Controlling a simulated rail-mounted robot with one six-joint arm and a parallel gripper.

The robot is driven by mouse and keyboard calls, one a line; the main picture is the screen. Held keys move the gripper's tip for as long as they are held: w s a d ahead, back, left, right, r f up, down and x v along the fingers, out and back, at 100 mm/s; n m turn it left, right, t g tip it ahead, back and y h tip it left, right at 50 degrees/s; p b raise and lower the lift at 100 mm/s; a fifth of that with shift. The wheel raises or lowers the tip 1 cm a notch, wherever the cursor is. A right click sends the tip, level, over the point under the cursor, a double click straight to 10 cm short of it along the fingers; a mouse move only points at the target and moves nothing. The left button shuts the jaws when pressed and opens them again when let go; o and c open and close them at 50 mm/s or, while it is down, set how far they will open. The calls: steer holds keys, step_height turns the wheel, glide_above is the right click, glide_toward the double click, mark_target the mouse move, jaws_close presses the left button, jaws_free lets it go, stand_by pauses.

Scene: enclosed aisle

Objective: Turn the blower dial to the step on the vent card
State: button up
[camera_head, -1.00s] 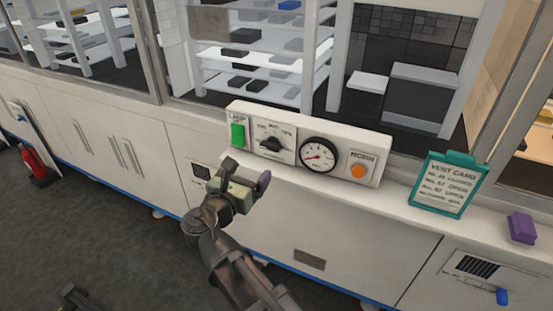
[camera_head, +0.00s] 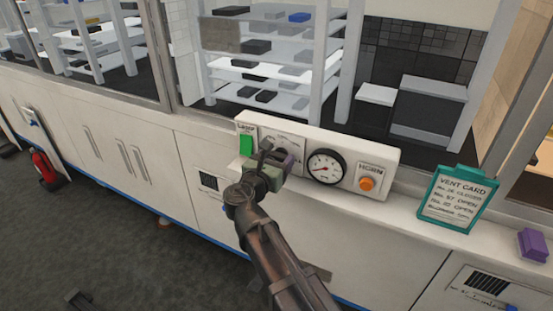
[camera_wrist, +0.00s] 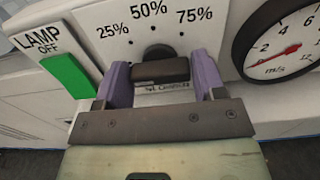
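The blower dial's black knob (camera_wrist: 160,70) lies as a horizontal bar in the wrist view, below the marks 25%, 50% and 75%. My gripper (camera_wrist: 162,78) has its two purple fingers apart, one at each end of the knob. The gaps are very small, and I cannot make out firm contact. In the head view my gripper (camera_head: 278,152) is at the dial plate (camera_head: 290,138) and hides the knob. The vent card (camera_head: 456,198) stands upright in a teal frame on the ledge at the right. Its bottom line is too small to read surely.
A green lamp switch (camera_head: 246,145) sits close left of the dial. A round m/s gauge (camera_head: 326,167) and an orange horn button (camera_head: 367,183) sit to its right. A purple block (camera_head: 533,244) lies on the ledge. Glass and shelves are behind.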

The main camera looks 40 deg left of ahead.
steer(key=c, duration=0.5)
steer(key=shift+o, duration=0.2)
steer(key=shift+m, duration=0.4)
steer(key=m, duration=0.2)
steer(key=shift+m, duration=0.4)
steer(key=m, duration=0.3)
steer(key=shift+m, duration=0.3)
steer(key=m, duration=0.5)
steer(key=shift+f+m, duration=0.1)
steer(key=shift+m, duration=0.2)
steer(key=m, duration=0.4)
steer(key=shift+d+m, duration=0.1)
steer(key=shift+m, duration=0.3)
